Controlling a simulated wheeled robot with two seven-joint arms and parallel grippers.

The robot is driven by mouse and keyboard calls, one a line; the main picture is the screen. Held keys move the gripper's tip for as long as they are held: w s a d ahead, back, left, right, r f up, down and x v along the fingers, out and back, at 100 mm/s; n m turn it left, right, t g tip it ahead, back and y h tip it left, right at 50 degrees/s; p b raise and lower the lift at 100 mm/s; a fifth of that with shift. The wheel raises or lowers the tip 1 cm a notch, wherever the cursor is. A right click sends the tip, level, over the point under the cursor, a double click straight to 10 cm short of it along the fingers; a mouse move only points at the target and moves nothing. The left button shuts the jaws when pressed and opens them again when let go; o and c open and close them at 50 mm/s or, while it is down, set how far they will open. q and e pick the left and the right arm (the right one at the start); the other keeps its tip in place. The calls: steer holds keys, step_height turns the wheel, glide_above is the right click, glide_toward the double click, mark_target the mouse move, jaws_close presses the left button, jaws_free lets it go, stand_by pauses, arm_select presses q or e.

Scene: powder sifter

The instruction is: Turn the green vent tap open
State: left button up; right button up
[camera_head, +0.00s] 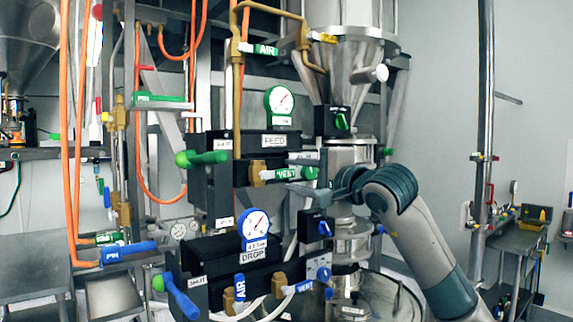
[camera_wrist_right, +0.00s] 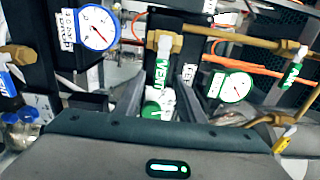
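The green vent tap (camera_head: 288,174) has a green handle labelled VENT on a brass valve body, at the middle of the black panel in the head view. The handle lies roughly level, pointing right. My right gripper (camera_head: 312,186) is at the handle's right end. In the right wrist view, the green vent tap (camera_wrist_right: 161,78) lies between the two fingers of my right gripper (camera_wrist_right: 160,100). The fingers are apart, with a small gap showing beside the handle; contact is hard to tell. My left gripper is not in view.
A blue vent tap (camera_head: 304,288) and a blue-rimmed gauge (camera_head: 254,225) sit below. A green-rimmed gauge (camera_head: 280,100) and a green air tap (camera_head: 265,49) sit above. A green-knobbed shut lever (camera_head: 203,158) is to the left. The steel hopper (camera_head: 345,65) stands behind.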

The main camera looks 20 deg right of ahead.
mark_target(289, 174)
steer(key=shift+p+x, duration=0.65)
steer(key=shift+x, duration=1.25)
jaws_close()
